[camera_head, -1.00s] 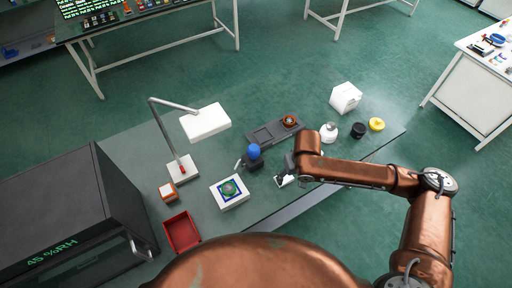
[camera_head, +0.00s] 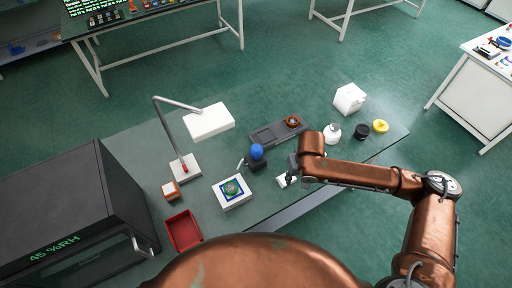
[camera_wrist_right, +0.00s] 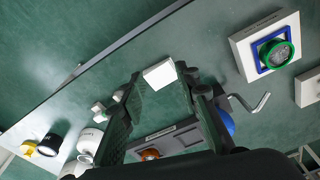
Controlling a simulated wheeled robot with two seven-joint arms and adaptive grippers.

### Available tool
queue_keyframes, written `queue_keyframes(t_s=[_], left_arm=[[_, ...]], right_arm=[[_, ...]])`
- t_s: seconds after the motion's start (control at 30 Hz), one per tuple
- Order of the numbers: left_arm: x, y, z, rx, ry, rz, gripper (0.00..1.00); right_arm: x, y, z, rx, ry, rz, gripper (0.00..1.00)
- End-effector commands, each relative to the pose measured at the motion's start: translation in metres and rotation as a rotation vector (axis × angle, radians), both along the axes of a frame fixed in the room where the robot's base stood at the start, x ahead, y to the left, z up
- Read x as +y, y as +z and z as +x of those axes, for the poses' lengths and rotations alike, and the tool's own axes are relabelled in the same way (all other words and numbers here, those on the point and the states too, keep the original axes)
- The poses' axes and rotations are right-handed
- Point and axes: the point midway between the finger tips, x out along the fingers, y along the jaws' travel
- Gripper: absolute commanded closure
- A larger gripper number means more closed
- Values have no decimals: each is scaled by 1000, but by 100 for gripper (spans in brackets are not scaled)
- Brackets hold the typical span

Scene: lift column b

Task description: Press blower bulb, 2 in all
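The blue blower bulb (camera_head: 256,152) stands on a dark base on the grey-green table, left of my right gripper (camera_head: 291,172). In the right wrist view the bulb (camera_wrist_right: 227,123) is partly hidden behind the right-hand finger. My right gripper (camera_wrist_right: 160,85) has its fingers spread apart, and the bulb is outside them. A white block (camera_wrist_right: 160,73) on the table shows beyond the gap between the fingertips; I see no contact with it. My left gripper is not in view.
A white square unit with a round green-rimmed part (camera_head: 232,191) lies left of the gripper. A grey tray (camera_head: 267,136), white bottle (camera_head: 332,133), black jar (camera_head: 362,129), lamp (camera_head: 208,122) and red bin (camera_head: 184,230) share the table (camera_head: 228,151). A dark cabinet (camera_head: 70,205) fills the left.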

Motion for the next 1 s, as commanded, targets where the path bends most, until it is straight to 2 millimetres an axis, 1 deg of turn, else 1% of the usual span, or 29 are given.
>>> queue_keyframes(t_s=[0.03,0.07,0.4,1.0], left_arm=[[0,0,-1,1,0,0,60],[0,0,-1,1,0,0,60],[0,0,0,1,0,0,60],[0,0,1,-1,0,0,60]], right_arm=[[0,0,0,0,0,0,75],[0,0,0,0,0,0,77],[0,0,0,0,0,0,100],[0,0,0,0,0,0,100]])
